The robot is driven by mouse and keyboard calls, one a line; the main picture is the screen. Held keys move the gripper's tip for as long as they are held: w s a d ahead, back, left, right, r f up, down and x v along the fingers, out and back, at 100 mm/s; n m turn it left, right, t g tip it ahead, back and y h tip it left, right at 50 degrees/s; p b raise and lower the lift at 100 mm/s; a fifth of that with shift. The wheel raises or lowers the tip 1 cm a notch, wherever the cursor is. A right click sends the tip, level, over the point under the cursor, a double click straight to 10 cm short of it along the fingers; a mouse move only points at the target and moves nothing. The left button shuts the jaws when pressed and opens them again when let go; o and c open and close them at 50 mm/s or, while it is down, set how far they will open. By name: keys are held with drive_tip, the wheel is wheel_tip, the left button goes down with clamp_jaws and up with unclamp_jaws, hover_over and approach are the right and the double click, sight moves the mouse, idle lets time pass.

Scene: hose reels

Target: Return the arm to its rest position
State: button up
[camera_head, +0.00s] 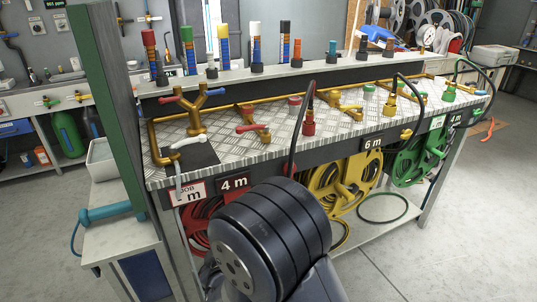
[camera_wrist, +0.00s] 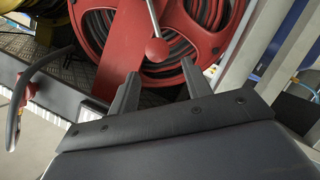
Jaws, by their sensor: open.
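My gripper (camera_wrist: 160,85) shows in the wrist view with its two dark fingers apart and nothing between them. A red hose reel (camera_wrist: 108,22) fills the area beyond the fingers. The red ball knob (camera_wrist: 157,50) of its crank handle appears just past the fingertips; I cannot tell whether it touches them. In the head view my arm's dark rounded link stands in front of the bench and covers much of the red reel (camera_head: 198,232). My gripper is hidden there.
The metal-topped bench (camera_head: 222,140) carries brass valves and hose fittings. A yellow reel (camera_head: 345,185) and a green reel (camera_head: 418,160) hang under it. A green post (camera_head: 105,100) and a white side table (camera_head: 118,240) stand at left. The floor at right (camera_head: 490,220) is mostly clear.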

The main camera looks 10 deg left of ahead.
drive_tip(key=b+x, duration=0.1)
drive_tip(key=x, duration=0.7)
drive_tip(key=shift+w+f, duration=0.15)
drive_tip(key=shift+w, duration=0.3)
drive_tip(key=shift+d+r, duration=0.25)
drive_tip(key=shift+r, duration=0.05)
